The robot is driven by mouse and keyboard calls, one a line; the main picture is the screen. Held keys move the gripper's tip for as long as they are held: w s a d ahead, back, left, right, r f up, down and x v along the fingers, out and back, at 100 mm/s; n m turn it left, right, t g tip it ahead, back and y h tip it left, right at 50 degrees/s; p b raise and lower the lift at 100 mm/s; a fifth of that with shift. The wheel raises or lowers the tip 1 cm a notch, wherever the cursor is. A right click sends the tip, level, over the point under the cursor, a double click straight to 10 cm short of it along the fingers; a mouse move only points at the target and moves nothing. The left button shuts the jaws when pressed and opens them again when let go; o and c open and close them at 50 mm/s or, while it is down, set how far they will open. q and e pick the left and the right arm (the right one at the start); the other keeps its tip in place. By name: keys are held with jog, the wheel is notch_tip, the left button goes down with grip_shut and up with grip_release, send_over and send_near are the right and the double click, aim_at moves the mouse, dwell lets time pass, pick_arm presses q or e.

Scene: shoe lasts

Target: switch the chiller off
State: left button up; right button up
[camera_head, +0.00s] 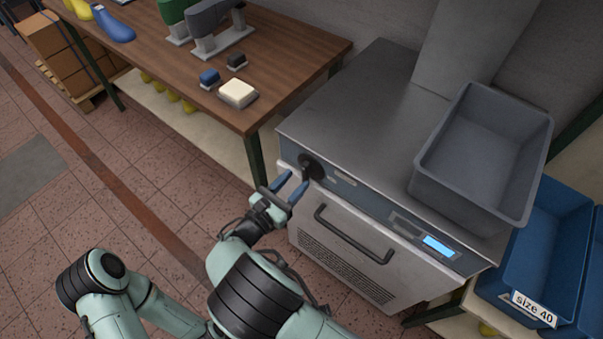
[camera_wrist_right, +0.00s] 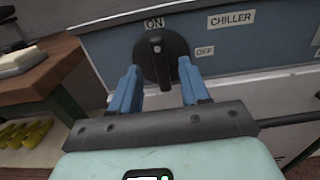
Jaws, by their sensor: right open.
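The chiller (camera_head: 350,115) is a grey metal cabinet with a barred handle (camera_head: 353,235) and a lit blue display (camera_head: 439,246). Its black rotary knob (camera_head: 313,168) is on the left of the front panel. In the right wrist view the knob (camera_wrist_right: 160,60) has its pale pointer mark up, towards the ON label (camera_wrist_right: 154,23); the OFF label (camera_wrist_right: 204,51) is to its right. My right gripper (camera_head: 291,187) is open and empty in front of the knob. In the wrist view its blue fingers (camera_wrist_right: 158,84) stand left and right of the knob's lower part; contact cannot be told. My left gripper is out of view.
A grey bin (camera_head: 480,190) stands on the chiller's right side. Blue crates (camera_head: 545,235) are at the right. A wooden table (camera_head: 285,45) at the left holds a cream-topped block (camera_head: 238,93), small blue and black blocks and shoe lasts. Tiled floor lies open at the left.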

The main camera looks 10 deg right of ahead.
aim_at(304, 173)
jog(key=shift+x, duration=1.95)
grip_shut()
